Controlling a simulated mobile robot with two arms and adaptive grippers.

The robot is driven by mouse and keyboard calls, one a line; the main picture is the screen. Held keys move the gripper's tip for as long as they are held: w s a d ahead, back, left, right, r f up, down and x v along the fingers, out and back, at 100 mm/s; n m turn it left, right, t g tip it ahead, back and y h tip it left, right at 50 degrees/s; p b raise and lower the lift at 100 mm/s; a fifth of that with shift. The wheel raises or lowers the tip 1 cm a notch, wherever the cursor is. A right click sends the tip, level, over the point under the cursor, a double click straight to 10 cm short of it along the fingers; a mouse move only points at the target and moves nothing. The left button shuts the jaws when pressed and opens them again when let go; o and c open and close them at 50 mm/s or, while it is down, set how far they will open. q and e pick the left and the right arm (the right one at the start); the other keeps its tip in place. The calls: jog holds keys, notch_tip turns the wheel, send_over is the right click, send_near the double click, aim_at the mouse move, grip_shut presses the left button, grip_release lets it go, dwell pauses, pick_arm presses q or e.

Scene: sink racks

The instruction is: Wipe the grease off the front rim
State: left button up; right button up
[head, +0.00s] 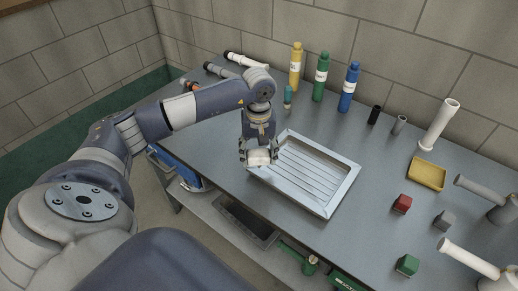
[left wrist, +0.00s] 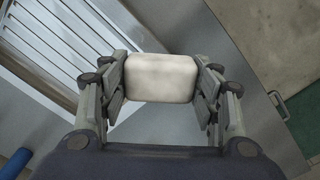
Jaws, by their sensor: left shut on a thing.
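A shallow metal rack tray with ridged slats lies on the grey bench; its front rim (head: 291,196) faces the bench's near edge. Part of the tray (left wrist: 62,42) fills the upper left of the left wrist view. My left gripper (head: 260,156) is shut on a white, rounded block (left wrist: 160,78), which also shows in the head view (head: 261,158). The gripper points down at the tray's left corner, near the end of the front rim. Whether the block touches the rim I cannot tell. I make out no clear grease mark. My right gripper is not in view.
Yellow (head: 295,68), green (head: 321,78) and blue (head: 349,88) bottles stand behind the tray. A yellow dish (head: 427,174), red (head: 402,204), grey (head: 442,220) and green (head: 407,265) blocks and white pipes sit at the right. Bench is clear around the tray's right side.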

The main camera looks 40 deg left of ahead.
pick_arm(q)
notch_tip(320, 180, up, 2)
jog(key=shift+a+r+p, duration=0.1)
jog(key=shift+p, duration=0.35)
jog(key=shift+r, duration=0.1)
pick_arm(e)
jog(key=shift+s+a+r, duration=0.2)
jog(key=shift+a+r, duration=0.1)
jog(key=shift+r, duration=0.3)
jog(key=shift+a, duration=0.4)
